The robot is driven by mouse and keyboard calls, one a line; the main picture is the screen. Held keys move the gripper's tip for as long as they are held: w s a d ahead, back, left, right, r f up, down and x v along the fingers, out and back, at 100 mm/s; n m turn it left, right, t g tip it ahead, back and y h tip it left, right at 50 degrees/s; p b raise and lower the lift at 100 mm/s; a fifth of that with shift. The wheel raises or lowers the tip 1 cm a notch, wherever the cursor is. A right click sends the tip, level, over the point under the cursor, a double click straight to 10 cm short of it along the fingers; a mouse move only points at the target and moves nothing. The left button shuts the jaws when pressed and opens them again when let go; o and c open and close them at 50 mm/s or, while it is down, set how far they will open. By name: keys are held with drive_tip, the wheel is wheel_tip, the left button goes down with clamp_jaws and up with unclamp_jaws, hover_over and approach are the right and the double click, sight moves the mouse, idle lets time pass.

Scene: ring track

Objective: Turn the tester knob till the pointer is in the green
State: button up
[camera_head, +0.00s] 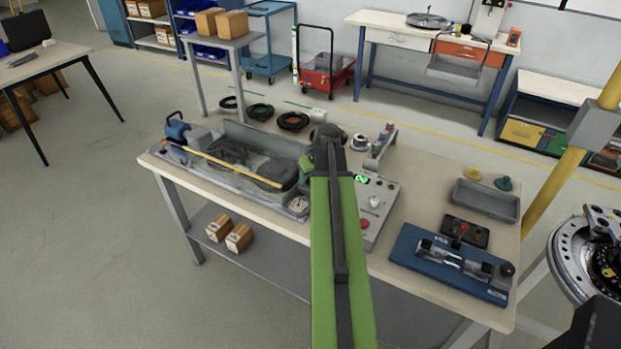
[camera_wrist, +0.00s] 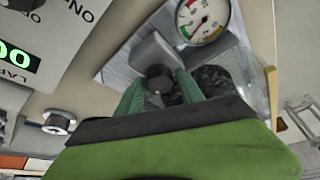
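The tester's round gauge (camera_wrist: 203,20) has a white face with coloured bands, green among them, at the top of the wrist view. Its pointer is too small to read surely. It also shows small in the head view (camera_head: 298,204). The dark tester knob (camera_wrist: 158,78) sits on a grey block below the gauge. My gripper (camera_wrist: 160,88) has its two green fingers on either side of the knob; whether they press on it I cannot tell.
A grey box (camera_head: 377,205) with a green lit display and red button stands right of my arm. A grey tray (camera_head: 486,201) and a blue fixture (camera_head: 452,264) lie further right. A clear-topped case (camera_head: 232,152) with a yellow rod lies left.

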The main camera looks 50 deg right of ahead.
clamp_jaws()
drive_tip(key=shift+m+h, duration=0.7)
drive_tip(key=shift+m, duration=1.1)
drive_tip(key=shift+g, duration=0.3)
drive_tip(key=shift+o, duration=1.9)
unclamp_jaws()
drive_tip(key=shift+r+p, duration=0.3)
drive_tip(key=p+v, duration=0.6)
drive_tip(key=v, duration=0.1)
drive_tip(key=shift+s+p, duration=0.3)
drive_tip(key=shift+p, duration=0.05)
